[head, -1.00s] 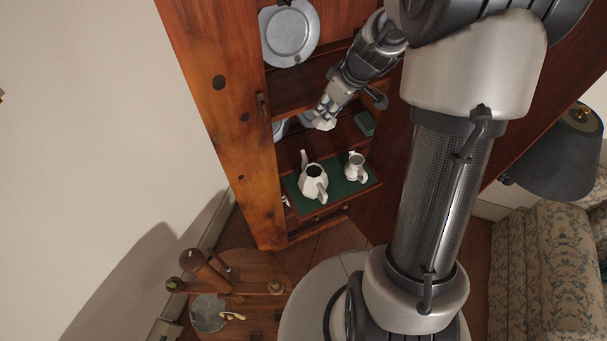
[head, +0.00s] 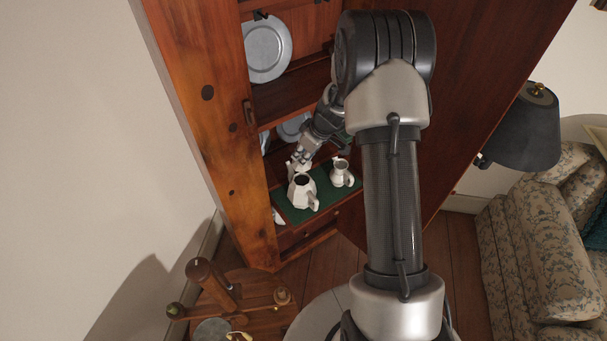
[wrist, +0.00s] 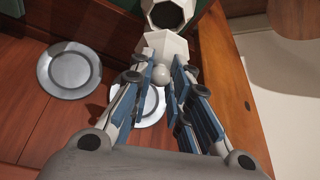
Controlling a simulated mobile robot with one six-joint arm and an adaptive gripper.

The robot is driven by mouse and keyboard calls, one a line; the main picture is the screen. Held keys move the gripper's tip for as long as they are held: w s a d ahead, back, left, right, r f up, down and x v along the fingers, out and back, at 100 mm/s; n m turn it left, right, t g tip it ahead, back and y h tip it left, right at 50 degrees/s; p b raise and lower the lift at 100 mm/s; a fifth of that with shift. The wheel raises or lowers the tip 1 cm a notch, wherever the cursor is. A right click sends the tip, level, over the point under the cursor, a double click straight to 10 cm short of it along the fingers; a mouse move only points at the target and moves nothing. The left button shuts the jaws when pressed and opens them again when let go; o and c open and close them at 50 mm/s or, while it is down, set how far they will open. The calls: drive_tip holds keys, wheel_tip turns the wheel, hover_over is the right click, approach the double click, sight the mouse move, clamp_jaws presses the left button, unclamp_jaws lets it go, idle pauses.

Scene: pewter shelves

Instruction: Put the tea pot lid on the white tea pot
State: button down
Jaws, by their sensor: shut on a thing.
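The white tea pot (head: 302,194) stands upright on a green mat in the cabinet, its top open and dark inside. In the wrist view the tea pot (wrist: 148,10) shows at the top edge with its dark opening. My gripper (head: 299,160) is just behind and above the tea pot. In the wrist view my gripper (wrist: 162,73) is shut on the knob of the white faceted tea pot lid (wrist: 168,47). The lid shows beside the opening, not over it. In the head view the lid is mostly hidden by the fingers and the pot.
A white jug (head: 343,176) stands right of the tea pot on the green mat (head: 290,212). The cabinet side (head: 205,110) is close on the left, with a shelf above. Pewter plates (wrist: 68,70) stand at the back. A round wooden table (head: 255,300) is below left.

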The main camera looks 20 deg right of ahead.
sight(306, 167)
wheel_tip(306, 167, down, 8)
drive_tip(key=shift+r+b, duration=0.1)
drive_tip(key=shift+b, duration=0.85)
drive_tip(key=shift+f, duration=0.2)
drive_tip(key=c, duration=1.5)
unclamp_jaws()
drive_tip(key=shift+r, duration=0.1)
